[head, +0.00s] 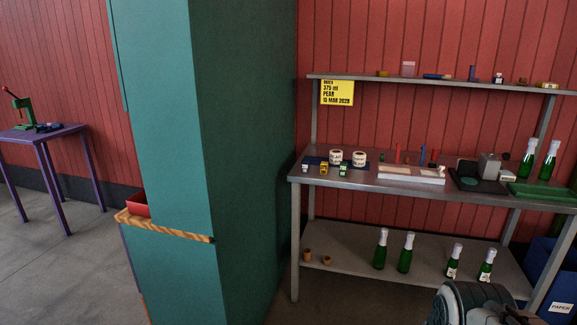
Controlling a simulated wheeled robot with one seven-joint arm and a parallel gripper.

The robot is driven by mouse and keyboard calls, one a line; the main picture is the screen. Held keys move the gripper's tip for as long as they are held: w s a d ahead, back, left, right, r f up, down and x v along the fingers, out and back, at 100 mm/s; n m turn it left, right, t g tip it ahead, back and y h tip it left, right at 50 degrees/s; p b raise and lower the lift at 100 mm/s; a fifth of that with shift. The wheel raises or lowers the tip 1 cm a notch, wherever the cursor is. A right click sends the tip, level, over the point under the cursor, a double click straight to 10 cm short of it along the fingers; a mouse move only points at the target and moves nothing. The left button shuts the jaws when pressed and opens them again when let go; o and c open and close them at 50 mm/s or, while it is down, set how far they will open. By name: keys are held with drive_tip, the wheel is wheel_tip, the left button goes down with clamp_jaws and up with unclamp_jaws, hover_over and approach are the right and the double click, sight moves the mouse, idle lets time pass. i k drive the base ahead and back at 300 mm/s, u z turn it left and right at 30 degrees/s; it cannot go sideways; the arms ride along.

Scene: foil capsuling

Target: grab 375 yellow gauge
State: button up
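A small yellow block (323,168) sits near the front left edge of the steel bench. It looks like the yellow gauge, but its label is too small to read. A small white block (305,168) is to its left. A white and green block (343,170) is to its right. The blocks stand apart from each other. A rounded dark part of my own arm shows at the bottom right, well away from them. My gripper is not in view.
The steel bench (383,183) also bears label rolls (336,157), a white tray (411,175) and green bottles (528,160). More bottles (380,249) stand on its lower shelf. A tall teal cabinet (240,150) stands left of the bench. A yellow sign (337,93) hangs above.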

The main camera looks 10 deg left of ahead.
sight(323, 165)
drive_tip(key=u, duration=0.05)
drive_tip(key=i, duration=3.4)
drive_tip(key=z, duration=0.1)
